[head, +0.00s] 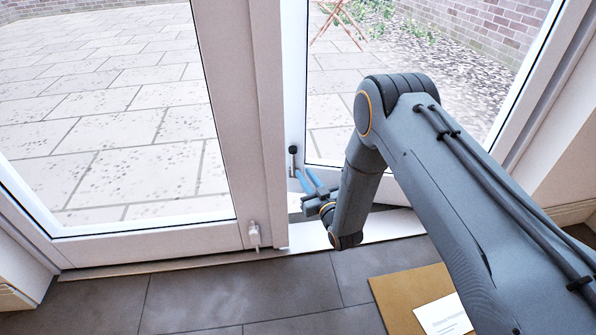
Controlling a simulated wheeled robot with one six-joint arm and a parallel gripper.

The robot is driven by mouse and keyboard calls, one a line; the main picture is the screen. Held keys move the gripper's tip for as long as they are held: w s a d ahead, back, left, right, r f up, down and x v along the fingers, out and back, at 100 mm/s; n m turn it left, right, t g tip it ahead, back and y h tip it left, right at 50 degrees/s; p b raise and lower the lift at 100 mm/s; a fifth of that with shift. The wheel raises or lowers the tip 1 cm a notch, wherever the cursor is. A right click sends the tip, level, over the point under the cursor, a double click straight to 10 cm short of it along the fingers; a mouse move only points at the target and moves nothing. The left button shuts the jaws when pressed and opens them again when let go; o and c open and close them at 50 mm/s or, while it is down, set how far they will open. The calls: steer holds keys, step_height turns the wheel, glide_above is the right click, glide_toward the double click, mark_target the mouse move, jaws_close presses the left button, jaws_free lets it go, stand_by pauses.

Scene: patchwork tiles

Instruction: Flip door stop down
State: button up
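A small door stop with a dark rounded tip (292,150) is on the lower part of the right glass door (298,90), near its left edge. Its dark end points up. My gripper (303,170) has two blue fingers, with a gap between them. The fingertips are just below and to the right of the dark tip, and I see nothing between them. I cannot tell whether they touch the stop. A second, pale stop (254,235) is at the bottom right corner of the left door (160,243), its end pointing down near the floor.
The right door stands ajar, angled outward, above a pale threshold (390,227). A tan mat (395,290) with a white paper (443,315) lies on the dark tiled floor at the lower right. Dark floor at the lower left is clear. A paved patio (110,100) lies outside.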

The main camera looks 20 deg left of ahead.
mark_target(294, 160)
steer(key=shift+b+x, duration=2.05)
steer(key=shift+x, duration=1.85)
steer(key=shift+f, duration=0.1)
jaws_close()
